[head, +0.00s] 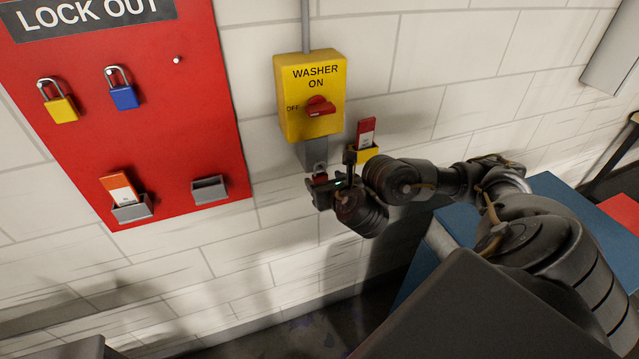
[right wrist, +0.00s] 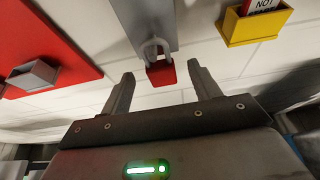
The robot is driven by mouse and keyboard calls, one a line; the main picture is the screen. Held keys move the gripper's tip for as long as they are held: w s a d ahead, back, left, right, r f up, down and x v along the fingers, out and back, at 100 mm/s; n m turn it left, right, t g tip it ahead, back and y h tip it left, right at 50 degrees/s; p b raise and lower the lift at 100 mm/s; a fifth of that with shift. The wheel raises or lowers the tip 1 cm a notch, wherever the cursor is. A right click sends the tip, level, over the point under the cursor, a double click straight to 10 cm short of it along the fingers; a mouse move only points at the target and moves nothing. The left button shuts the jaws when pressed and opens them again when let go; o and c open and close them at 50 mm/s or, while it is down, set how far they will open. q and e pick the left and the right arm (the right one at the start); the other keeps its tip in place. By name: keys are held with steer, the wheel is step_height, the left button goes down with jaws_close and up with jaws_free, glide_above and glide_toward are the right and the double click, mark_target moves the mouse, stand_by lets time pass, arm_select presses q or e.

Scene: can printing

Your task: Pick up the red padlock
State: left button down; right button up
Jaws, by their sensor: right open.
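The red padlock (right wrist: 161,72) hangs by its grey shackle from a grey metal plate (right wrist: 146,22) in the right wrist view. In the head view the padlock (head: 320,177) shows below the yellow washer switch box (head: 311,97), partly hidden by my gripper. My right gripper (right wrist: 158,82) is open. Its two fingers stand apart on the left and right of the padlock, with a gap on each side; the padlock appears near the fingertips. In the head view my right gripper (head: 333,180) is just below the switch box. My left gripper is not in view.
A yellow holder (right wrist: 256,25) with a red tag is right of the padlock. The red lockout board (head: 150,130) at left carries a yellow padlock (head: 62,109), a blue padlock (head: 124,97) and an empty-looking grey holder (head: 209,190). A blue surface (head: 560,195) is at right.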

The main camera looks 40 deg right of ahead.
mark_target(320, 175)
steer(key=b+x, duration=0.1)
steer(key=x, duration=0.1)
steer(key=shift+w+d+f, duration=0.1)
steer(key=shift+w+f, duration=0.15)
steer(key=shift+w, duration=0.1)
steer(key=shift+s+r, duration=0.1)
steer(key=shift+r, duration=0.05)
steer(key=shift+c, duration=0.8)
jaws_close()
